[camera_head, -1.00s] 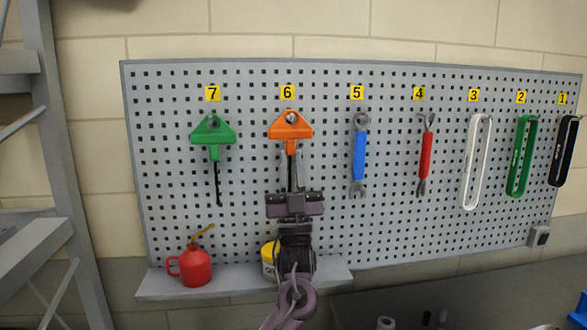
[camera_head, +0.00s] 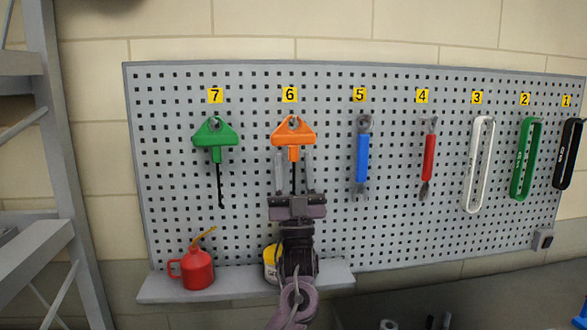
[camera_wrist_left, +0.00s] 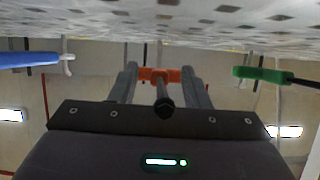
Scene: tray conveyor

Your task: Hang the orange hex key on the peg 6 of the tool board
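The orange hex key (camera_head: 293,136) hangs upright at the peg under label 6 (camera_head: 290,95) on the tool board (camera_head: 250,200), with the peg showing in the hole of its handle and its black shaft pointing down. My left gripper (camera_head: 293,160) is just below the handle, its fingers spread on either side of the shaft with gaps. In the left wrist view the open fingers (camera_wrist_left: 160,82) show apart, with the orange handle (camera_wrist_left: 160,73) beyond and between them and the shaft end towards the camera. My right gripper is not in view.
A green hex key (camera_head: 214,134) hangs at 7 and a blue wrench (camera_head: 362,158) at 5, close on either side. Other tools hang further right. A red oil can (camera_head: 196,268) and a partly hidden yellow-white container (camera_head: 269,262) stand on the shelf (camera_head: 225,287) below.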

